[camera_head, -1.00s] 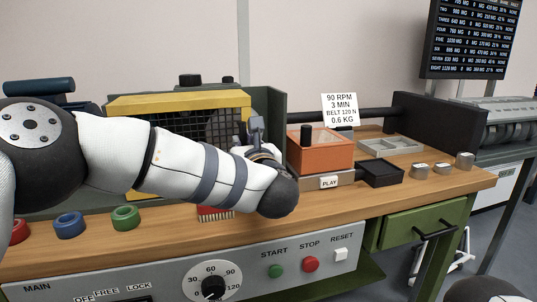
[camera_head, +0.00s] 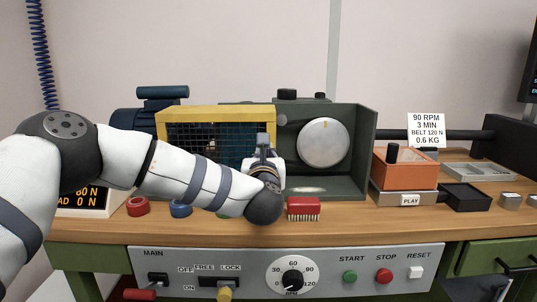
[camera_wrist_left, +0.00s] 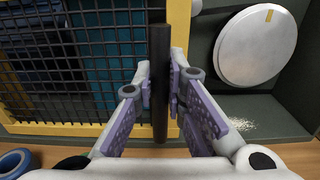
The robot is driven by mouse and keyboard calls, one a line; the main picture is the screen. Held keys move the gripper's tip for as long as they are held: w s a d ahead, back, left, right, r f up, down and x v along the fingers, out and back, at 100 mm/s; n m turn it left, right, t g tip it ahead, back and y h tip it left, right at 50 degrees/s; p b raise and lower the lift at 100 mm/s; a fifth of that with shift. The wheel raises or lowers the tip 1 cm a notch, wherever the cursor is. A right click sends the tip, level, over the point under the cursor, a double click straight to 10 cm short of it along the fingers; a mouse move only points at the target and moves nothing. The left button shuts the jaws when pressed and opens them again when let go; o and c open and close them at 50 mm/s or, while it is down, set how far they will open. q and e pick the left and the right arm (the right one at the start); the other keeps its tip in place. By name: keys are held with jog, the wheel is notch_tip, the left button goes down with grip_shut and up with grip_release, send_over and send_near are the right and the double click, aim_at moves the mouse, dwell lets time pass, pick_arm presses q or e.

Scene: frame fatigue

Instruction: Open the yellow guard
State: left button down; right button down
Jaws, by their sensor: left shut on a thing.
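The yellow guard (camera_head: 230,114) is a yellow frame with black mesh. It stands at the left part of the green housing (camera_head: 356,160), left of the round metal disc (camera_head: 323,143), which is uncovered. My left gripper (camera_head: 264,146) is at the guard's right edge. In the left wrist view, my left gripper (camera_wrist_left: 161,88) is shut on a dark upright handle bar (camera_wrist_left: 160,50) in front of the guard's yellow right post (camera_wrist_left: 180,22). The disc (camera_wrist_left: 255,45) shows to the right of that post. My right gripper is out of view.
A red brush (camera_head: 303,207) lies on the bench (camera_head: 350,215) just right of my left wrist. Red (camera_head: 138,206) and blue (camera_head: 181,209) rings lie to the left. An orange box (camera_head: 405,171) stands at right. Switches and a dial (camera_head: 292,281) line the front panel.

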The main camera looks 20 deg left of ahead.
pick_arm(q)
jog(key=shift+f, duration=0.1)
jog(key=c, duration=1.6)
grip_release()
jog(key=shift+s, duration=0.1)
jog(key=v, duration=1.2)
